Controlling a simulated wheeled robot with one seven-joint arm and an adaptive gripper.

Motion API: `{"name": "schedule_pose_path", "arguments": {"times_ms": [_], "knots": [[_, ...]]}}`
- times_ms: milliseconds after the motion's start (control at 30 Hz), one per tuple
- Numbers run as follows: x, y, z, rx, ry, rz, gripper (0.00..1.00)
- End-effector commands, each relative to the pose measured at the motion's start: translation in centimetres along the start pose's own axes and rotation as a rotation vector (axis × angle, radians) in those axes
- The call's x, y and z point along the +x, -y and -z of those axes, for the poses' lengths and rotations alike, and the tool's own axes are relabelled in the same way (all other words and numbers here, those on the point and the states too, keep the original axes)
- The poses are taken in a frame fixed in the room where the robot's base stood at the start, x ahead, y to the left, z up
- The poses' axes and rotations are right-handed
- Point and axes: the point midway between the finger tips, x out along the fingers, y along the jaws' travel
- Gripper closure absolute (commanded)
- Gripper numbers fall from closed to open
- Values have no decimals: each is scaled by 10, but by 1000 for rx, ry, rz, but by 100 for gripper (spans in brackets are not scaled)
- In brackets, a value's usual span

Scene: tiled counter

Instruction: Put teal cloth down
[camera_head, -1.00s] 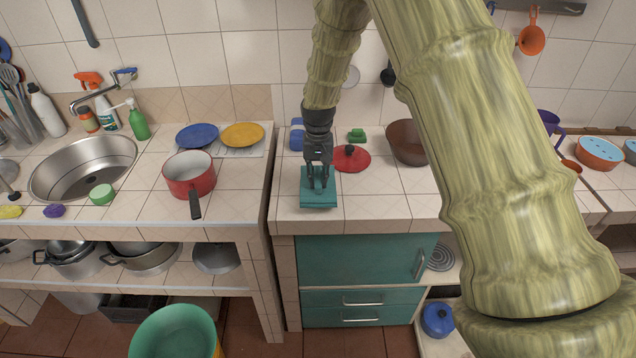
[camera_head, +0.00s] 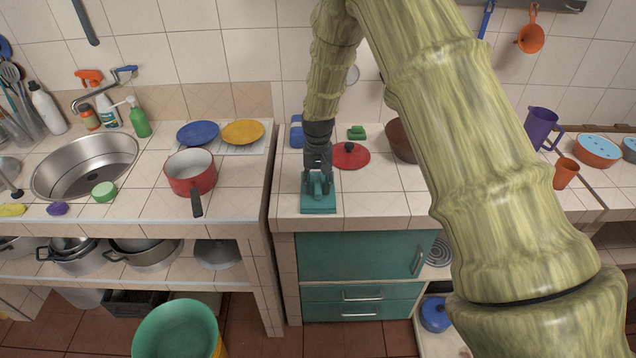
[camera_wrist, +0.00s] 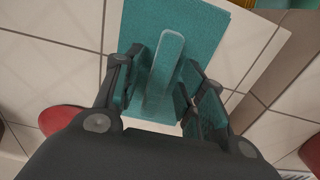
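The teal cloth (camera_head: 318,206) lies flat near the front edge of the tiled counter, above the teal cabinet. A raised teal ridge (camera_wrist: 165,72) stands up from its middle. My gripper (camera_head: 318,186) is right over the cloth, pointing down. In the wrist view my gripper (camera_wrist: 162,82) has its fingers spread on both sides of the ridge, with gaps between them and it. The fingers hide part of the cloth.
A red lid (camera_head: 349,156) lies just behind and right of the cloth. A green block (camera_head: 357,132) and a blue item (camera_head: 297,132) are farther back. A brown bowl (camera_head: 401,141) stands to the right. A red saucepan (camera_head: 190,174) is across the gap on the left.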

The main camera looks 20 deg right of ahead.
Motion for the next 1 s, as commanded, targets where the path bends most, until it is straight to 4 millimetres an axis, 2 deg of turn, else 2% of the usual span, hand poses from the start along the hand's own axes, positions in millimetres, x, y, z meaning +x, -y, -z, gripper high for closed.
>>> {"name": "schedule_pose_path", "arguments": {"times_ms": [233, 433, 1000], "knots": [[-1, 0, 0, 0, 0, 0, 59], [-11, 0, 1, 0, -2, 1, 59], [-88, 0, 1, 0, -3, 1, 59]]}}
